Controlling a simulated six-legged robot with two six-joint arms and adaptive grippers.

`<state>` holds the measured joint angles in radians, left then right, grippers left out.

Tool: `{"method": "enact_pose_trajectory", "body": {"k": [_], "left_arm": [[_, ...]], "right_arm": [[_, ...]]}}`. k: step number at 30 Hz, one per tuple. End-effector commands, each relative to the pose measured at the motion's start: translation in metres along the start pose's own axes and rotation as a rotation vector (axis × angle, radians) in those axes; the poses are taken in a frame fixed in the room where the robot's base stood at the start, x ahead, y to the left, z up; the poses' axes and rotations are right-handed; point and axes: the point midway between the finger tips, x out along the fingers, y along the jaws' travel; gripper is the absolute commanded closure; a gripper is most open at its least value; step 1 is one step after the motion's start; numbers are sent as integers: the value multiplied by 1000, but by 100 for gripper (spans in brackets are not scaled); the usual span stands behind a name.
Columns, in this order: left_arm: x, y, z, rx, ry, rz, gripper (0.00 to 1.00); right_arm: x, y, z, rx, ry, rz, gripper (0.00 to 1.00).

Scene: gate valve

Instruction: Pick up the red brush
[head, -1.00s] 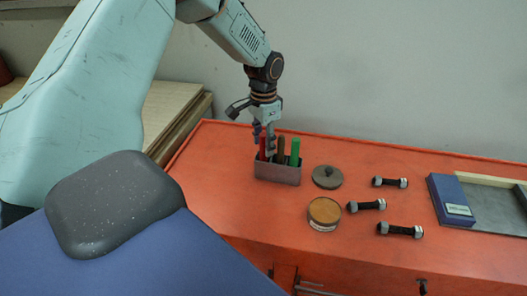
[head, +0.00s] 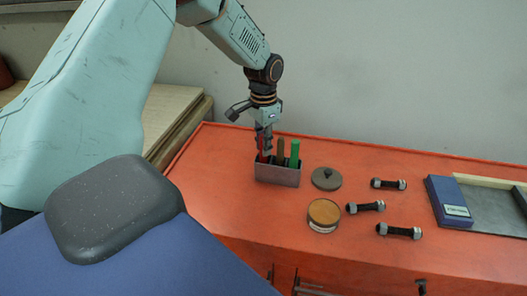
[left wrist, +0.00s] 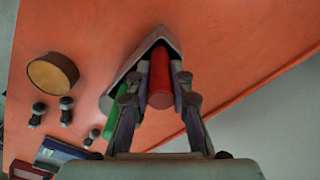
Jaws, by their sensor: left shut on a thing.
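The red brush (left wrist: 160,80) stands in a grey metal holder (head: 278,176) on the orange bench. My left gripper (head: 264,147) comes down from above at the holder's left end. In the left wrist view its two fingers (left wrist: 158,102) lie on either side of the red handle and are shut on it. In the head view only a small part of the red brush (head: 261,146) shows beside the fingers. A dark brush (head: 281,148) and a green brush (head: 295,151) stand in the same holder to its right. My right gripper is not in view.
A round tin (head: 323,213) and a grey lid (head: 326,178) lie right of the holder. Several black bolts with grey ends (head: 388,184) lie farther right, near a blue box (head: 449,201). A wall rises behind the bench.

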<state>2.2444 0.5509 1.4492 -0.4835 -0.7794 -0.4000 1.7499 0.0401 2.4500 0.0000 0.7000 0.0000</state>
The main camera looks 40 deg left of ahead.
Motion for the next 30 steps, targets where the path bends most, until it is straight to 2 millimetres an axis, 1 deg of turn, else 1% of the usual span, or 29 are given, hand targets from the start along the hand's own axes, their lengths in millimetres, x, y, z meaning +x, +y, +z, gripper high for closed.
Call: {"method": "enact_pose_trajectory", "body": {"k": [2,5,15,18,23,30], "left_arm": [[-2,0,0,0,1,0,100],[-11,0,-1,0,4,-1,100],[-75,0,-1,0,4,-1,100],[-88,0,-1,0,3,-1,100],[-99,0,0,0,0,0,100],[-101,0,0,0,0,0,100]], "right_arm": [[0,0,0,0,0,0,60],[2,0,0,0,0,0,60],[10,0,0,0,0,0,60],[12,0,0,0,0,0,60],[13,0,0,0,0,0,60],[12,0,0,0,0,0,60]]}}
